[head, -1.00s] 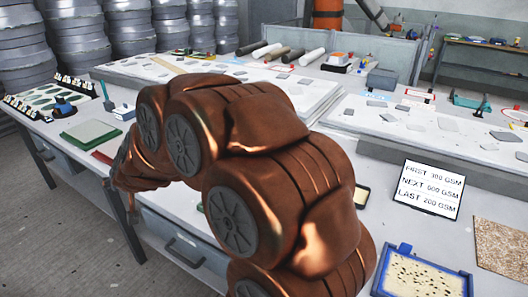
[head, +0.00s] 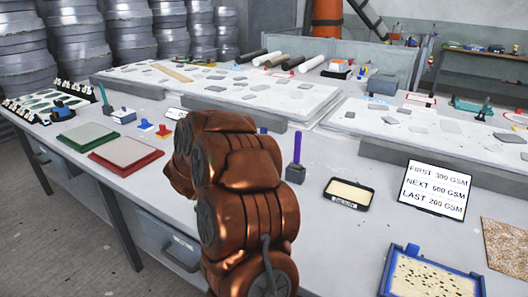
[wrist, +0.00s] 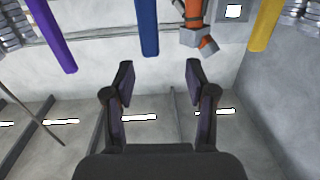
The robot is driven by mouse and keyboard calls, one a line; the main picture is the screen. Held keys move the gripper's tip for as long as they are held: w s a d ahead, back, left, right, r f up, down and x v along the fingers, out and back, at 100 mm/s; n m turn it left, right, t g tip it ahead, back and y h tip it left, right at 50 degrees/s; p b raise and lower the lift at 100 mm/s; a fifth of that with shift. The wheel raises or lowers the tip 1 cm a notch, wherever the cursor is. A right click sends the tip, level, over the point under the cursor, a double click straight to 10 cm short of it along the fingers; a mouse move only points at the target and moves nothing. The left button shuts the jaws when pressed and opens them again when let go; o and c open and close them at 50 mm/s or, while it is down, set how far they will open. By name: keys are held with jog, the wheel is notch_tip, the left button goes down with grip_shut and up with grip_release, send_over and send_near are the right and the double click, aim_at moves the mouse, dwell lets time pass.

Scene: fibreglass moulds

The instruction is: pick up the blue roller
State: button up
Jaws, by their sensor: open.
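A blue upright handle (wrist: 147,28), which looks like the blue roller's, shows in the wrist view between a purple handle (wrist: 52,36) and a yellow one (wrist: 265,22). Its other end is cut off by the top edge of the picture. My gripper (wrist: 158,75) is open with nothing between its fingers. The blue handle's end lies just above the gap in the picture, slightly left of its middle, with no contact visible. In the head view the purple handle (head: 297,155) stands right of my arm. The blue handle and my gripper are hidden behind my arm there.
A dark-framed tray (head: 349,193) and a sign (head: 433,188) stand right of the arm. Red (head: 127,158) and green (head: 88,136) panels lie to the left. A low white slab (head: 230,92) with grey pieces lies behind. Bare table shows around the purple handle.

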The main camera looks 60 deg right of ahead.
aim_at(262, 131)
jog(key=shift+g, duration=0.5)
jog(key=shift+s+d+r+p, duration=0.15)
jog(key=shift+d+p, duration=0.1)
jog(key=shift+d, duration=1.9)
jog(key=shift+s+d+r+p, duration=0.15)
jog(key=shift+d+p, duration=0.1)
jog(key=shift+d, duration=1.85)
jog(key=shift+c, duration=0.3)
grip_shut()
